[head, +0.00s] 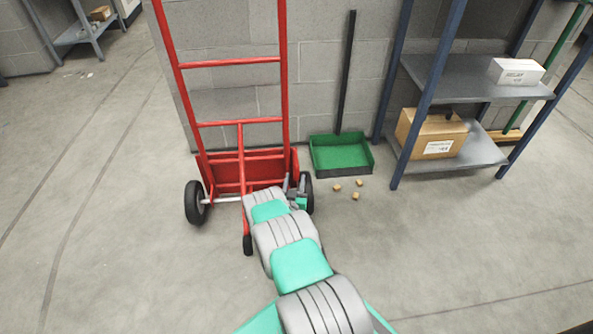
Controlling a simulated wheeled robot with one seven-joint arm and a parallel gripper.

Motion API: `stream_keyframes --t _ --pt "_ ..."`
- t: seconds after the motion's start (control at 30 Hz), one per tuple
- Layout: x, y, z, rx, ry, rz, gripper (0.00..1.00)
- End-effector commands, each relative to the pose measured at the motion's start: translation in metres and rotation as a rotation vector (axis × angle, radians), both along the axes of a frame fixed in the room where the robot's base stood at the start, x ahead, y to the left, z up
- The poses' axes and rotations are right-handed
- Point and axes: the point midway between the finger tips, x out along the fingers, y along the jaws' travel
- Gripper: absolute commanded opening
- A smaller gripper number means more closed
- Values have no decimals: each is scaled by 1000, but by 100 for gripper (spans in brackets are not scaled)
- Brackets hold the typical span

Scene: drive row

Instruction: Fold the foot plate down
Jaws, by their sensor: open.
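A red hand truck (228,62) stands upright against the grey block wall. Its red foot plate (226,176) is folded up against the lower frame, behind the central red strut. My arm reaches forward from the bottom of the picture and covers the lower right of the plate and part of the axle. My gripper (297,183) is at the right end of the plate, close to the right wheel (309,193). It is small in the picture and partly hidden by my arm. Its jaws are open; whether they touch the plate I cannot tell.
A green dustpan (341,155) with a long black handle leans on the wall to the right, with several small tan pieces (355,196) before it. A blue-legged shelf (477,78) holds a brown carton (432,134) and a white box (516,71). The floor left is clear.

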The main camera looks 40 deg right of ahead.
Motion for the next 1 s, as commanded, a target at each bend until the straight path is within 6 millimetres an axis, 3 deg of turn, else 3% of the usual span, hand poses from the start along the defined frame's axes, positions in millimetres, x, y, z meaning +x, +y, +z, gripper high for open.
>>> stream_keyframes --t 0.17,0.5,0.83,1.0 --pt "-2 1 -15 -16 -5 36 43" --pt "39 -43 -17 -14 -5 33 43" --pt "46 -49 -13 -13 -1 35 43" --pt "46 -49 -13 -13 -1 35 31"
